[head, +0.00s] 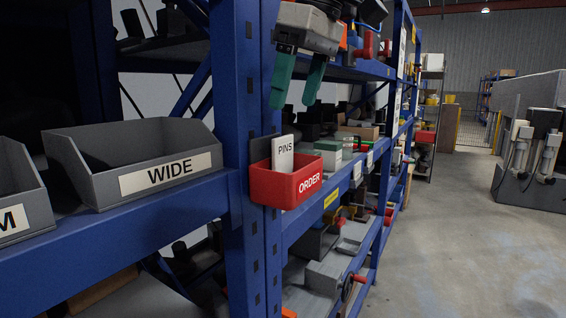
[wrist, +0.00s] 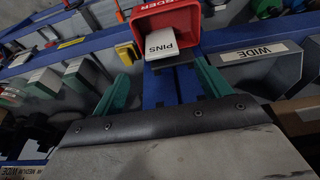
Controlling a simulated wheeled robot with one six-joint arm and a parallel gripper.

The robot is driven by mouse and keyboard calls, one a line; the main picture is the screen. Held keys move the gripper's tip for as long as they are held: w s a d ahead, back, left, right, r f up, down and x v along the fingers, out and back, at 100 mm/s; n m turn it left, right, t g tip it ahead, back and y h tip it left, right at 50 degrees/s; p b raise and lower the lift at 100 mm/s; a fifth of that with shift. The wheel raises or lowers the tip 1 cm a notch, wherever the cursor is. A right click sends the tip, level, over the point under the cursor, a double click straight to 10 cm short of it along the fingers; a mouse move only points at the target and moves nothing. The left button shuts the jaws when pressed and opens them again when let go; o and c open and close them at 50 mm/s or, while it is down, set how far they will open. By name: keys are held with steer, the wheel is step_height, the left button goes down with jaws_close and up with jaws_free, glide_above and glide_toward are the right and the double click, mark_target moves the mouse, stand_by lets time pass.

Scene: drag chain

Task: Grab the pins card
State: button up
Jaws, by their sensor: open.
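The white pins card (head: 283,154) stands upright in the red ORDER bin (head: 287,187), which is fixed to the blue rack post. Its upper part shows above the bin rim. In the wrist view the card (wrist: 161,44) and the bin (wrist: 168,15) appear upside down at the top, past the fingertips. My gripper (head: 297,97) has two green fingers, spread apart and empty. In the head view it hangs above the card, apart from it. The wrist view shows the fingers (wrist: 159,78) on either side below the card, not touching it.
A grey WIDE bin (head: 135,165) sits on the shelf at left, with another grey bin (head: 20,195) beside it. The blue rack post (head: 240,120) stands directly left of the red bin. Shelves to the right hold several boxes. The floor (head: 450,240) at right is clear.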

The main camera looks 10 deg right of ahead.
mark_target(285, 137)
steer(key=x, duration=0.7)
steer(key=shift+s+f, duration=0.1)
steer(key=c, duration=1.1)
